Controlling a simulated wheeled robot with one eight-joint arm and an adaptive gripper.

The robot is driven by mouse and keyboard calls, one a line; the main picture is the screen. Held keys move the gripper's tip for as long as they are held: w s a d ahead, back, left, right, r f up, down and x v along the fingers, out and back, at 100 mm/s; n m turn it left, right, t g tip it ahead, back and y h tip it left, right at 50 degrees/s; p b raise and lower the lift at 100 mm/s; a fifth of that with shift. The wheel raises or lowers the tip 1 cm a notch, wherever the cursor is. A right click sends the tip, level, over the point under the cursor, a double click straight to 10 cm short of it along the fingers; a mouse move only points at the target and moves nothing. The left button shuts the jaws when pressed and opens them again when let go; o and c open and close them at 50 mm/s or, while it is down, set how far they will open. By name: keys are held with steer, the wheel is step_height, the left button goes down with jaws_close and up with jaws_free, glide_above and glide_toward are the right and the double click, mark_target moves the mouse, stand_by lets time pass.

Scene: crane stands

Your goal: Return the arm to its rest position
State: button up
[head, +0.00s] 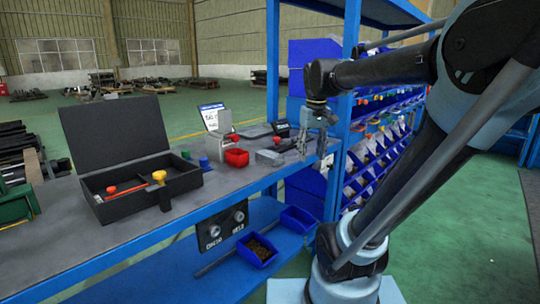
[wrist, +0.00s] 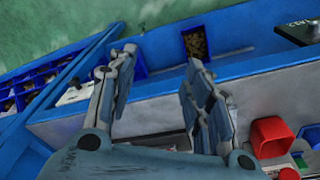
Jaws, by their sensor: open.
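My arm (head: 385,68) reaches in from the right in the head view, its forearm running left above the end of the workbench. My gripper (head: 313,143) hangs from it, pointing down, over the bench's right end next to the blue rack post. In the wrist view my gripper (wrist: 160,62) is open, with its two fingers apart and nothing between them. Behind the fingers lie the bench edge and the lower blue shelf. Whether the fingertips touch anything on the bench is hard to tell.
The workbench (head: 110,240) carries an open black case (head: 138,203), a red bin (head: 236,158) and a grey block (head: 270,157). Blue bins (head: 257,251) sit on the lower shelf. A blue rack post (head: 346,100) stands close by my gripper. Green floor (head: 455,245) is free at the right.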

steer(key=s+d+f+m, duration=0.1)
steer(key=s+d+f, duration=0.1)
steer(key=s+f, duration=0.5)
steer(key=s+d+f+m+t, duration=0.1)
steer(key=s+d+f+m, duration=0.1)
steer(key=s+f, duration=0.5)
step_height(320, 180, down, 4)
steer(key=shift+d+f, duration=0.25)
steer(key=shift+d, duration=0.3)
